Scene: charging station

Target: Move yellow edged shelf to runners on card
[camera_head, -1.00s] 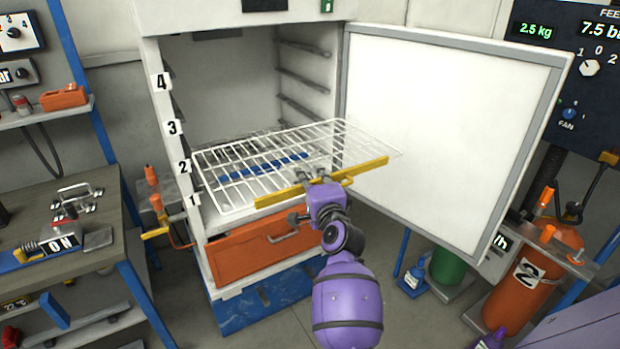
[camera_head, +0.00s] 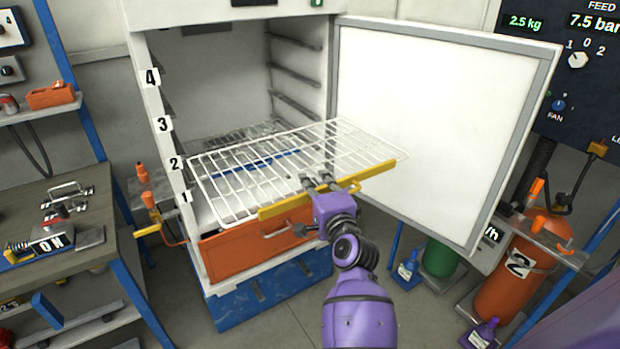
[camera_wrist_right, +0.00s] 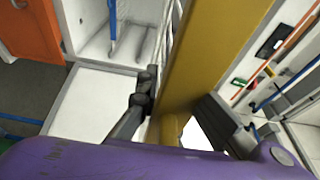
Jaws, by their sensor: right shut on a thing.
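The yellow-edged shelf is a white wire rack with a yellow front bar (camera_head: 285,206). It sits tilted, partly in the open white cabinet's (camera_head: 205,244) mouth and partly out in front, its right end near the open door. My right gripper (camera_head: 328,180) is shut on the yellow bar, right of its middle. The yellow bar (camera_wrist_right: 215,55) runs up through the right wrist view, with a dark finger (camera_wrist_right: 143,95) against it. Number cards 1 to 4 mark the cabinet's left post; card 4 (camera_head: 152,77) is topmost. Runners (camera_head: 295,65) show on the inner right wall. My left gripper is not in view.
A blue-edged rack (camera_head: 262,160) lies inside, behind the held shelf. The open door (camera_head: 430,130) stands close on the right. An orange drawer (camera_head: 255,240) is below. A workbench (camera_head: 40,190) stands left; an orange cylinder (camera_head: 515,275) stands right.

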